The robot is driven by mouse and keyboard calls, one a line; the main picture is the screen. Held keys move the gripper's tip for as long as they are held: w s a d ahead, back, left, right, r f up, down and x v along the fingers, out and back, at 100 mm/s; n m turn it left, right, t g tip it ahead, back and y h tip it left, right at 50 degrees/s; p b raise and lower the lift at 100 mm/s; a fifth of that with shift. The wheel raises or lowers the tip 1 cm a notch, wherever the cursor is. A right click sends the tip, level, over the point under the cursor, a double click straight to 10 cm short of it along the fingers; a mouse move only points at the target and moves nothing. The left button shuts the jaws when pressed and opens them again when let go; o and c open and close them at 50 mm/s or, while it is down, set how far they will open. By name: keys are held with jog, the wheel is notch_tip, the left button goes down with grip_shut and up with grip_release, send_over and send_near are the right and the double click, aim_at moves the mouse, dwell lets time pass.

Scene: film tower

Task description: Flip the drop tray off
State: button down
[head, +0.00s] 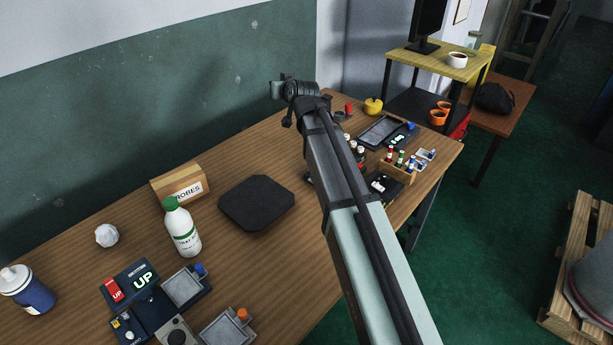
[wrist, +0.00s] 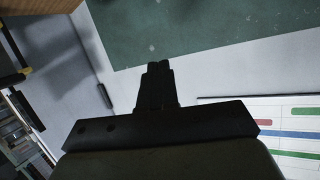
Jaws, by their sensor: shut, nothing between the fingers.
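A dark blue control unit (head: 135,305) sits at the lower left of the table in the head view. I cannot tell which is the drop tray. My gripper (head: 276,89) is raised near the wall, away from all of these; in the wrist view (wrist: 160,68) its fingers are shut and empty.
A black pad (head: 256,202), a white bottle with green cap (head: 181,228), a cardboard box (head: 180,186), crumpled paper (head: 107,236) and a blue bottle (head: 27,288) stand on the table. My arm crosses the table and hides part of it. Small bottles (head: 398,162) stand at right.

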jog(key=s+d+f+n+g+h, duration=0.1)
jog(key=s+f+g+h, duration=0.2)
jog(key=s+f, duration=0.4)
jog(key=s+d+f+n+g+h, duration=0.1)
jog(key=s+f+n+g+h, duration=0.1)
jog(key=s+f, duration=0.6)
jog(key=s+g+h, duration=0.1)
jog(key=s, duration=0.6)
jog(key=shift+s+d+f+n+h, duration=0.15)
jog(key=shift+d+f+n+h, duration=0.15)
jog(key=shift+d+h, duration=0.1)
jog(key=shift+a, duration=0.1)
send_near(309, 179)
jog(key=a+f, duration=0.2)
jog(key=f, duration=0.1)
jog(key=shift+w+a+f, duration=0.25)
jog(key=shift+w+a, duration=0.1)
jog(key=shift+w, duration=0.05)
jog(key=shift+w+d+r, duration=0.1)
jog(key=shift+w+d, duration=0.45)
jog(key=shift+d, duration=0.35)
jog(key=shift+w+d, duration=0.5)
jog(key=shift+d, duration=0.25)
